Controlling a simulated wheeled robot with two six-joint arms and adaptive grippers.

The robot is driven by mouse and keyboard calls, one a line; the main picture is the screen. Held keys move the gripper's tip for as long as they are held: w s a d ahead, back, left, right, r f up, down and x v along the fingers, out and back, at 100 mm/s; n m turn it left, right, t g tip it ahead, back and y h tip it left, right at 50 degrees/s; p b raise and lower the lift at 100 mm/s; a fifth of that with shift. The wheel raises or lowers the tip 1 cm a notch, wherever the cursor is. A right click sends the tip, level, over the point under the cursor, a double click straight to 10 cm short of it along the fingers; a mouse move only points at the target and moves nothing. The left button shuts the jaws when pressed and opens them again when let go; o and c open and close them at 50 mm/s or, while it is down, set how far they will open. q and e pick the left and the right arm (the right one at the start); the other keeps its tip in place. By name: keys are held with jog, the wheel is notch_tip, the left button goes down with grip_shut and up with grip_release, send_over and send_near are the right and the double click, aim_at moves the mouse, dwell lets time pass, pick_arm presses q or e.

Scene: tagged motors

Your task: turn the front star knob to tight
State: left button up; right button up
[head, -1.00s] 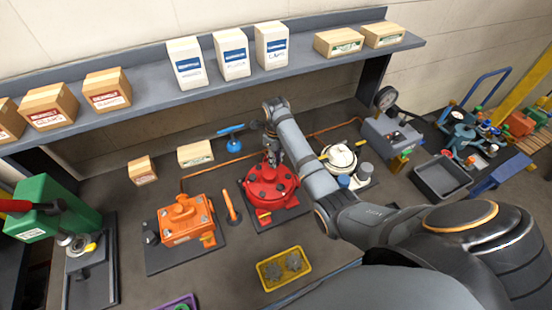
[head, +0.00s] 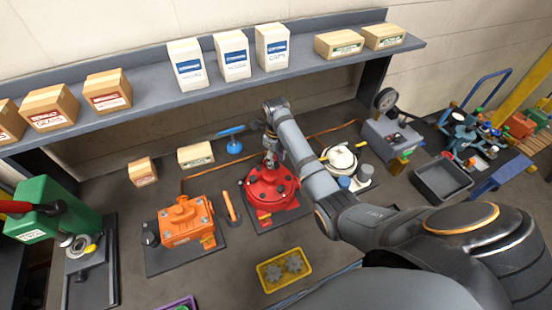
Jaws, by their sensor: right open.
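The red round housing (head: 265,193) stands on a dark plate in the middle of the bench, with several dark knobs or bolts on its top. I cannot tell which of these is the front star knob at this size. My right gripper (head: 270,157) is open and points down over the back part of the red housing. Its fingers are small in the picture, and I cannot tell whether they touch or surround anything. My right arm covers the area right of the housing. My left gripper is not in view.
An orange housing (head: 183,221) stands to the left, with an orange-handled tool (head: 230,206) between. A yellow tray (head: 262,274) of grey star-shaped parts lies in front. A white round unit (head: 340,159) stands right of my arm. A shelf (head: 220,82) with boxes runs behind.

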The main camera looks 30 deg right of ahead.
aim_at(276, 163)
notch_tip(276, 163, up, 8)
dwell(0.4)
dwell(0.4)
